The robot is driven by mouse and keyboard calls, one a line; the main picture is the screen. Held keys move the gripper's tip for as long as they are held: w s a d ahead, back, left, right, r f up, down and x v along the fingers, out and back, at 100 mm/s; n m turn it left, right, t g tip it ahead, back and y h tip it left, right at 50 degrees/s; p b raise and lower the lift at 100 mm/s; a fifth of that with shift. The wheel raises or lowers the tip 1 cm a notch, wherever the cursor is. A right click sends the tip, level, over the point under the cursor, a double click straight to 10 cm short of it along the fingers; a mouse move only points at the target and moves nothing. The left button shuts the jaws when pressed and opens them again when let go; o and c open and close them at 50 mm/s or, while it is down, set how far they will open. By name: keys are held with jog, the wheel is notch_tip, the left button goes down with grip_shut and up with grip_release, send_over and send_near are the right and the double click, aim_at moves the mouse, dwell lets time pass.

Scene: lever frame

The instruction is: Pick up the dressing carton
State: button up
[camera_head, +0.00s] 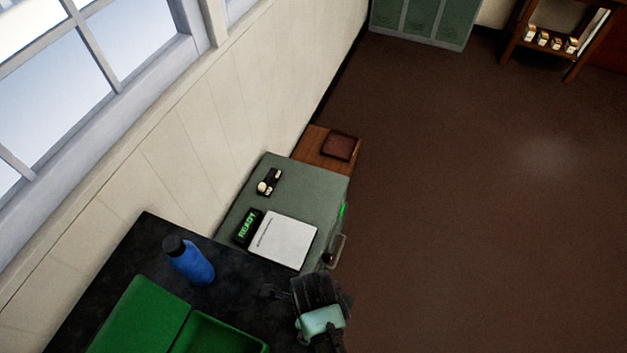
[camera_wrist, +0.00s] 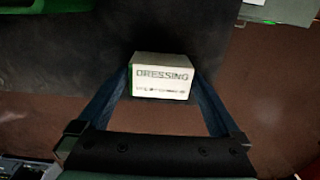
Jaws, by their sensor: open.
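The dressing carton (camera_wrist: 161,76) is a small off-white box with the word DRESSING on its face. In the wrist view it sits at the edge of the dark table top, above the brown floor. My gripper (camera_wrist: 162,72) is open, with one finger at the carton's left side and one at its right. I cannot tell whether either finger touches it. In the head view my gripper (camera_head: 275,292) is over the right part of the dark table, and I cannot make out the carton there.
The dark table (camera_head: 147,240) also holds a blue bottle (camera_head: 190,262) and an open green case (camera_head: 140,318). Beyond it stands a grey-green cabinet (camera_head: 312,190) with a READY display (camera_head: 248,228) and a white panel (camera_head: 283,240). The floor to the right is clear.

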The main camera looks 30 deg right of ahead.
jog(key=shift+f, duration=0.8)
jog(key=c, duration=1)
jog(key=shift+r, duration=0.2)
